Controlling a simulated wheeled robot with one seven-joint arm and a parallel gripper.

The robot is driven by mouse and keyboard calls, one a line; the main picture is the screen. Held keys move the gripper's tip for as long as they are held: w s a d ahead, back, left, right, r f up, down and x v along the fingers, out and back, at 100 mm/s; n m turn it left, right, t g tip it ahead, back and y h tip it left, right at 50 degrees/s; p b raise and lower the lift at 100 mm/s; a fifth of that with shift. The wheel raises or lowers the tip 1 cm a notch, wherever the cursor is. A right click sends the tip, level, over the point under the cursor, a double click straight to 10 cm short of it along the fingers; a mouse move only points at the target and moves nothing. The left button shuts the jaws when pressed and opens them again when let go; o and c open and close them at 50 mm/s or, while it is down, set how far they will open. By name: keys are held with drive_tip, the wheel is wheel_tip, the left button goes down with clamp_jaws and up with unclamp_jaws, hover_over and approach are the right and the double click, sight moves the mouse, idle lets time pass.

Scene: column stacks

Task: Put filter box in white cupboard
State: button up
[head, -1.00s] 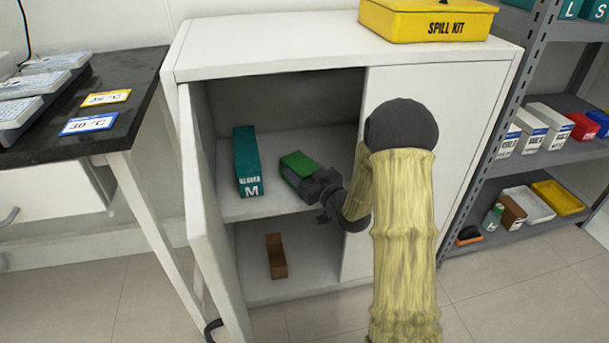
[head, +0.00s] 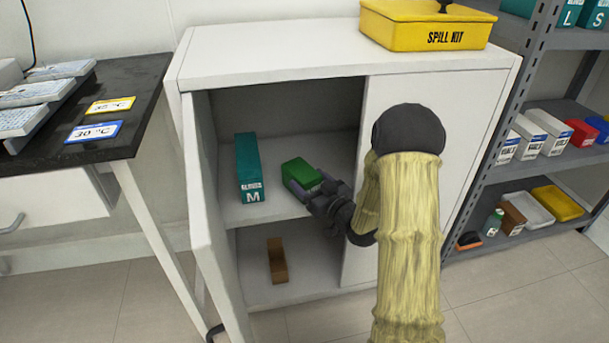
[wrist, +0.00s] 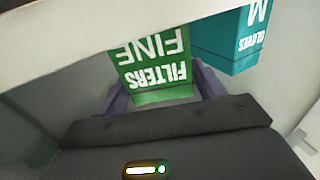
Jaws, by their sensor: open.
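The green filter box (head: 300,178), labelled "FILTERS FINE" in the wrist view (wrist: 155,72), rests on the upper shelf of the white cupboard (head: 290,57). The cupboard's left door (head: 208,225) stands open. My gripper (head: 317,188) reaches into the cupboard at the box's near end. Its fingers are open, one on each side of the box in the wrist view (wrist: 160,98). Whether they touch it I cannot tell. The underside of the box is hidden.
A teal gloves box (head: 248,168) stands left of the filter box on the same shelf. A small brown open box (head: 277,262) is on the lower shelf. A yellow spill kit (head: 428,24) sits on top of the cupboard. A grey shelf rack (head: 530,95) stands at the right.

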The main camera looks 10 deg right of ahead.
drive_tip(key=p+v, duration=0.2)
drive_tip(key=v, duration=0.7)
idle(0.4)
drive_tip(key=s+a+r+m+g+h, duration=0.1)
drive_tip(key=s+a+m+g+h, duration=0.1)
drive_tip(key=s+g, duration=0.5)
drive_tip(key=s+a+r+m+g+h, duration=0.1)
drive_tip(key=s+a+m+g+h, duration=0.1)
drive_tip(key=s+g, duration=0.5)
drive_tip(key=s+a+h, duration=0.1)
drive_tip(key=s+h, duration=0.1)
drive_tip(key=s, duration=0.2)
drive_tip(key=shift+s+h, duration=0.35)
drive_tip(key=shift+h, duration=0.05)
